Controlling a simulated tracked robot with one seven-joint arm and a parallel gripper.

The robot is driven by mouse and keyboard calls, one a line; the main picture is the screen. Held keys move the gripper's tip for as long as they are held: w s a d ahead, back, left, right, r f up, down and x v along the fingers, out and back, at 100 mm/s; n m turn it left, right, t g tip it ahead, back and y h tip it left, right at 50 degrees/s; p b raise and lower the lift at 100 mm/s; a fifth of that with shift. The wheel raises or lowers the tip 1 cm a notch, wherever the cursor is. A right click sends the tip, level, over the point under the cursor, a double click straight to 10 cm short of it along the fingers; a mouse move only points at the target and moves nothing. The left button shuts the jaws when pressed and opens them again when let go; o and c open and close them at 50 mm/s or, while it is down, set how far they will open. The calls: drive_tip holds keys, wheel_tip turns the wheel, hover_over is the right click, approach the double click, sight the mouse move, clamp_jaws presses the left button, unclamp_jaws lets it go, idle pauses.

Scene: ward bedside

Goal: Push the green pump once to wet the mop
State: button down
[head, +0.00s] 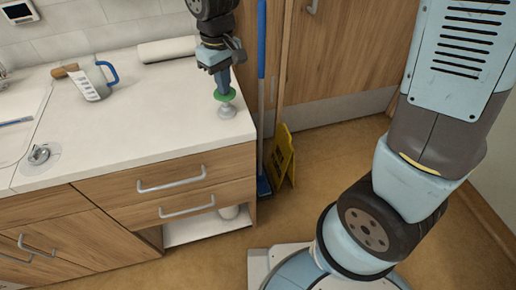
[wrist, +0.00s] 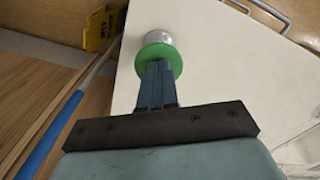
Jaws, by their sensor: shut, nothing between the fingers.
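The green pump (head: 225,96) stands on the white counter near its right end, a green disc on a pale, rounded base. In the wrist view the green disc (wrist: 173,58) lies at the fingertips, with its pale base (wrist: 158,38) beyond. My gripper (head: 222,88) points down over the pump, its blue fingers shut together with nothing between them. In the wrist view my gripper (wrist: 157,66) overlaps the disc; the tips look at or just above it, and I cannot tell whether they press it. A mop with a blue pole (head: 261,70) stands upright beside the counter's right end.
A jug with a blue handle (head: 96,82) and a rolled white cloth (head: 168,50) are on the counter (head: 150,120). A yellow floor sign (head: 282,155) leans by the cabinet. The counter's middle is clear.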

drive_tip(key=shift+f, duration=0.8)
drive_tip(key=shift+r, duration=1.85)
drive_tip(key=shift+r, duration=3)
drive_tip(key=shift+w+d, duration=0.1)
